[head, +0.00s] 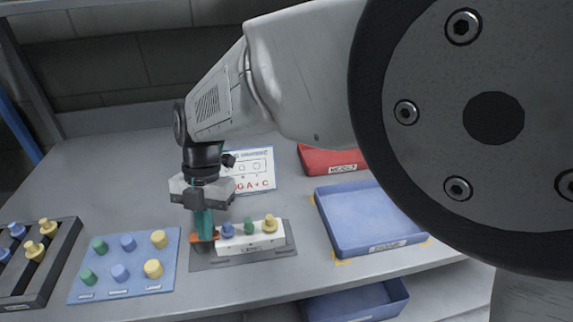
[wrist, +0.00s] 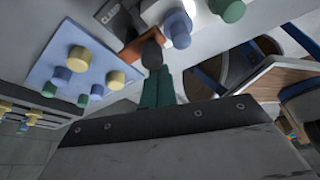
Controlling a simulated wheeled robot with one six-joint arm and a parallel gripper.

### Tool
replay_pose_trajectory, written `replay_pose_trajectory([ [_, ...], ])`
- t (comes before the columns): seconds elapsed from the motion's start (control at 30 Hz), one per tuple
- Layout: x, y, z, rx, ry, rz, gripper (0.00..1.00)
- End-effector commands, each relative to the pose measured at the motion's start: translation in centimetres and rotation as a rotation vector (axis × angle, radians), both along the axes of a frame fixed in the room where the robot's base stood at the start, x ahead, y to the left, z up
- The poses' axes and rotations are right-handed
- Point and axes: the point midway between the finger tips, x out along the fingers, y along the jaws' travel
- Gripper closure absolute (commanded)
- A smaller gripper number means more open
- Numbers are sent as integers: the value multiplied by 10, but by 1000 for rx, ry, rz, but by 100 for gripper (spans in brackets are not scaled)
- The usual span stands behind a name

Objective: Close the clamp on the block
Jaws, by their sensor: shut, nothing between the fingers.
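The white block (head: 262,241) holds a blue, a green and a yellow peg and sits on a grey plate (head: 283,258) near the table's front edge. At its left end is the orange clamp piece (head: 194,239), partly hidden by my gripper. In the wrist view the orange clamp piece (wrist: 131,52) shows with a dark rounded knob (wrist: 152,54), beside a plate marked CLAMP. My gripper (head: 203,230) has teal fingers, closed together and empty, pointing down at the clamp. In the wrist view the fingertips (wrist: 160,74) are right by the knob; I cannot tell if they touch.
A blue board with several pegs (head: 75,292) and a dark rack (head: 70,233) lie left. A blue tray (head: 365,218) stands right, a red bin (head: 327,160) behind it. Another blue tray (head: 358,302) is below the table edge.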

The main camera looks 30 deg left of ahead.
Motion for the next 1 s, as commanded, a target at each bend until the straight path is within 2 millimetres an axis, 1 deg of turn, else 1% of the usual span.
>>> replay_pose_trajectory([
  [0.7, -1, 0, 0, 0, 0, 1, 100],
  [0.83, -6, -6, 2, 2, 0, -1, 100],
  [1.0, -20, -26, 2, 1, -1, -5, 100],
])
